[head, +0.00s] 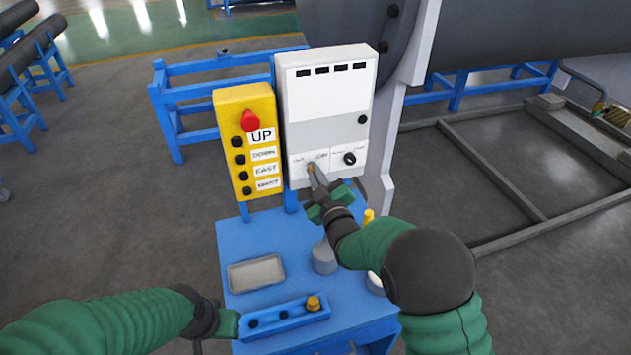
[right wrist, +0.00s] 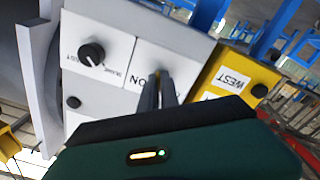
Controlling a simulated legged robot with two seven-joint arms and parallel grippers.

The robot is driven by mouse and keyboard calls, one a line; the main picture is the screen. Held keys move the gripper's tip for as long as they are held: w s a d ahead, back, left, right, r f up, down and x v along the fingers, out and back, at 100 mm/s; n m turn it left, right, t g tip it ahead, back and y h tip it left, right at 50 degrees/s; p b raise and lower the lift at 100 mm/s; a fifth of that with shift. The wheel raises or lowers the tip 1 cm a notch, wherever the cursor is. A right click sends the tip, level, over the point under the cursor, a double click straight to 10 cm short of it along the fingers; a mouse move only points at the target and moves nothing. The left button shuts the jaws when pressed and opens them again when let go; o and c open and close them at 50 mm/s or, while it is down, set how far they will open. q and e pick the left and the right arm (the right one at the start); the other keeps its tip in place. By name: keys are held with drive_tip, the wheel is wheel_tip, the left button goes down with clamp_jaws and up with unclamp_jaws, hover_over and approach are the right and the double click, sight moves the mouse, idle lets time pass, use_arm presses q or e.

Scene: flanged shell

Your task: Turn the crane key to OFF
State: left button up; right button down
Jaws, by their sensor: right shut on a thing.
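The white control box (head: 328,120) stands upright behind the blue table. Its lower left panel has an ON label (head: 321,155), also seen upside down in the right wrist view (right wrist: 140,82). My right gripper (head: 314,171) reaches up to that panel, its fingers closed on the crane key just below the label. The right wrist view shows the two fingers (right wrist: 158,88) close together against the panel; they hide the key, so its angle cannot be told. My left gripper (head: 228,323) is low at the left, beside the blue rack, its fingers too small to read.
A black knob (head: 349,158) sits right of the key panel. A yellow button box (head: 246,140) with a red button (head: 249,121) adjoins on the left. The blue table (head: 243,240) carries a grey tray (head: 256,274) and a blue rack (head: 280,319) with a brass piece.

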use_arm(q)
drive_tip(key=shift+b+x, duration=0.65)
drive_tip(key=shift+x, duration=0.25)
use_arm(e)
drive_tip(key=shift+f+n, duration=0.2)
drive_tip(key=shift+n, duration=0.7)
use_arm(q)
drive_tip(key=shift+s, duration=0.2)
use_arm(e)
drive_tip(key=c, duration=1.6)
unclamp_jaws()
drive_tip(key=shift+a+r, duration=0.1)
